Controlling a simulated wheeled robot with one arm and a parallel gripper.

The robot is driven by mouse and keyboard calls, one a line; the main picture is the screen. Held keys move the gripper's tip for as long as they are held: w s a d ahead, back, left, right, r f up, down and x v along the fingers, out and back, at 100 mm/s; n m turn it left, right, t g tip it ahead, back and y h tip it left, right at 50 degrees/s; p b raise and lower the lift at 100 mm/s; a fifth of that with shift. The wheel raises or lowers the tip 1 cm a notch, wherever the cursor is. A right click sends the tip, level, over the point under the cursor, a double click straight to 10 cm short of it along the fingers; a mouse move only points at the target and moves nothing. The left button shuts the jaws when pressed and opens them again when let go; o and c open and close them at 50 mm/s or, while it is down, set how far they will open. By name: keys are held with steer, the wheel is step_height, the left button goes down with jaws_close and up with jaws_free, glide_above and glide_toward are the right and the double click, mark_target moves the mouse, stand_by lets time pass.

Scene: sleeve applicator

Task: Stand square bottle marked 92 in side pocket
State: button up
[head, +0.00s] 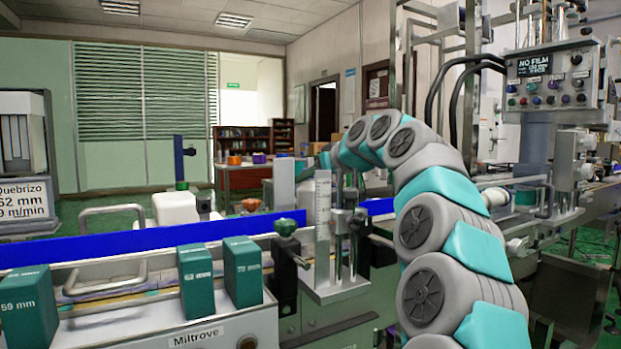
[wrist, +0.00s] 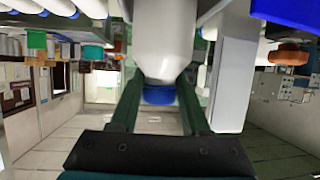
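A white bottle (wrist: 166,40) with a blue cap (wrist: 159,95) fills the upper middle of the wrist view. Its cap faces my palm, and its far end runs out of the frame. My gripper (wrist: 162,85) has its two dark green fingers close against both sides of the bottle and appears shut on it. No number shows on the bottle, so the mark 92 cannot be read. In the head view my arm curves away to the back, and its gripper is hidden. I cannot clearly make out the side pocket.
A grey post (wrist: 235,70) stands close beside the bottle. In the head view a white container (head: 175,208) stands behind the blue rail (head: 130,240). Green blocks marked in mm (head: 243,272) stand on the near machine. A control panel (head: 553,82) is at the right.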

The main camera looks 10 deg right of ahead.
steer(key=o, duration=0.5)
steer(key=shift+c, duration=0.2)
steer(key=shift+r, duration=0.15)
steer(key=v, duration=1.2)
